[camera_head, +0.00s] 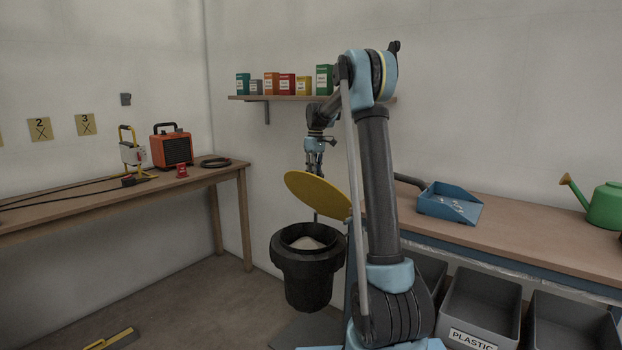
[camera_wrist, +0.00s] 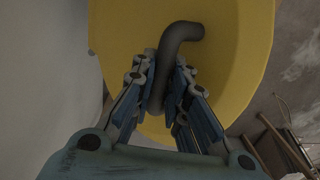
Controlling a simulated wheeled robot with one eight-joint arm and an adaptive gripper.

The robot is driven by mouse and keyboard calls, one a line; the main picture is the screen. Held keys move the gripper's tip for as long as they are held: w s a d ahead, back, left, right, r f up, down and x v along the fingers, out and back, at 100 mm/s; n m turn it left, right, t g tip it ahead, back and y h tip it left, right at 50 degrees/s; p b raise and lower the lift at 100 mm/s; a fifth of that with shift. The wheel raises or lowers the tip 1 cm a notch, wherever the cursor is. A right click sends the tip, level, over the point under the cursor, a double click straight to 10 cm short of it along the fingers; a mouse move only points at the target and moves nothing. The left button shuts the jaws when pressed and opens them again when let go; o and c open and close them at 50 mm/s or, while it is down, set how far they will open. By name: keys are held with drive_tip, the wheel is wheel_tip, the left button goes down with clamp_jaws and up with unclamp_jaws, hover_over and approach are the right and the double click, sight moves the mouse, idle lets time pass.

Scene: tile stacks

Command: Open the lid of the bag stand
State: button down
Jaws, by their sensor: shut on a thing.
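The bag stand's round yellow lid (camera_head: 318,194) is tilted up above its black holder (camera_head: 306,274), in the head view. The holder's mouth is uncovered, with a pale liner or content inside. In the wrist view the yellow lid (camera_wrist: 235,70) fills much of the picture. A dark curved handle (camera_wrist: 182,38) stands on it. My gripper (camera_wrist: 168,100) is shut on this handle, one finger on each side. In the head view my gripper (camera_head: 314,160) is small, at the lid's upper edge. The lid's hinge is hidden behind my arm.
A workbench (camera_head: 590,252) at the right bears a blue tray (camera_head: 448,203) and a green watering can (camera_head: 606,206). Grey bins (camera_head: 480,300) stand below it. Another bench (camera_head: 110,197) is at the left. A shelf (camera_head: 290,98) with several boxes hangs behind my arm.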

drive_tip(key=shift+a, duration=0.1)
drive_tip(key=c, duration=1.6)
unclamp_jaws()
drive_tip(key=shift+r, duration=0.1)
drive_tip(key=shift+o, duration=0.2)
wheel_tip(320, 180, up, 10)
drive_tip(key=shift+f, duration=0.1)
